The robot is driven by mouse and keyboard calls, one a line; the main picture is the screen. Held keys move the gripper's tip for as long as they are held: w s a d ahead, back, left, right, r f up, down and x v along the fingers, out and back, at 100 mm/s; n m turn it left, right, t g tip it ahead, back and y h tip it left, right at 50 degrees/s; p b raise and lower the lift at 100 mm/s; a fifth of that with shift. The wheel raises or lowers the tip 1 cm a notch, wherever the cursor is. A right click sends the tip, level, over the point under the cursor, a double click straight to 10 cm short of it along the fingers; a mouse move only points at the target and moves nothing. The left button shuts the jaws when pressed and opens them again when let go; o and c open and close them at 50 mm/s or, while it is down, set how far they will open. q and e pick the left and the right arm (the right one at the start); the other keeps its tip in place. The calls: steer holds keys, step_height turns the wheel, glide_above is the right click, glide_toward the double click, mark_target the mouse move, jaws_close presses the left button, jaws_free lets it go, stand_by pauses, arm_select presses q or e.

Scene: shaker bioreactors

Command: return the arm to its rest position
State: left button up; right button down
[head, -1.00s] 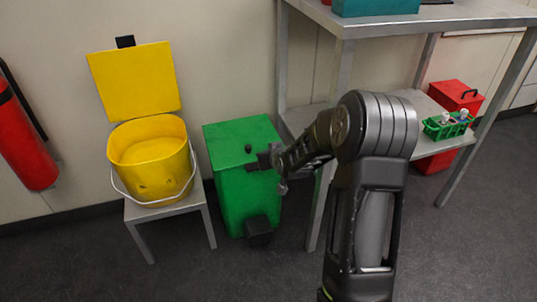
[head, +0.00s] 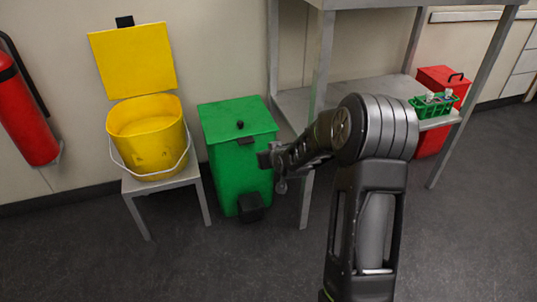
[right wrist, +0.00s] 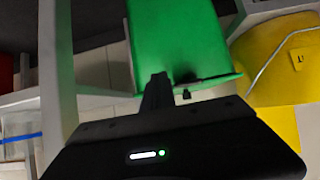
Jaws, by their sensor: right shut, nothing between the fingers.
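My right arm rises from the bottom of the head view and bends left at the elbow. Its gripper (head: 268,158) is held in the air in front of the green bin (head: 237,145), overlapping the bin's right edge in the picture. In the right wrist view the gripper (right wrist: 157,88) shows as dark fingers close together with nothing between them, against the green bin (right wrist: 175,40). I cannot tell the exact gap between the gripper and the bin. My left gripper is not in either view.
An open yellow bucket (head: 150,150) stands on a small grey stool (head: 165,183) left of the bin. A metal table (head: 310,95) stands behind my arm, with a green rack (head: 434,108) on its lower shelf by a red bin (head: 428,140). A fire extinguisher (head: 30,120) hangs left. The front floor is clear.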

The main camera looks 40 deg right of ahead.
stand_by(0.3)
steer(key=s+a+f+g+y, duration=0.2)
steer(key=s+a+f, duration=0.4)
steer(key=a+f, duration=0.4)
steer(key=s+a+f+g+y, duration=0.2)
steer(key=s+a+f, duration=0.5)
steer(key=a, duration=0.5)
steer(key=s+a+f+n+g+y+p, duration=0.1)
steer(key=s+a+f+g+y, duration=0.35)
steer(key=s+a, duration=1.15)
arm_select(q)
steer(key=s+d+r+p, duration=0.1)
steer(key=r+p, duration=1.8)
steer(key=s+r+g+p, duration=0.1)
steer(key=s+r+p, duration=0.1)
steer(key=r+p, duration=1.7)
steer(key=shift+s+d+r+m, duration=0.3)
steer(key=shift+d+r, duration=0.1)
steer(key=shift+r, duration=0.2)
arm_select(e)
step_height(320, 180, up, 35)
steer(key=s+a+g, duration=0.1)
steer(key=s, duration=0.2)
steer(key=shift+a+r+n+h, duration=0.2)
steer(key=shift+n+h, duration=0.2)
steer(key=shift+h, duration=0.05)
steer(key=shift+w, duration=0.1)
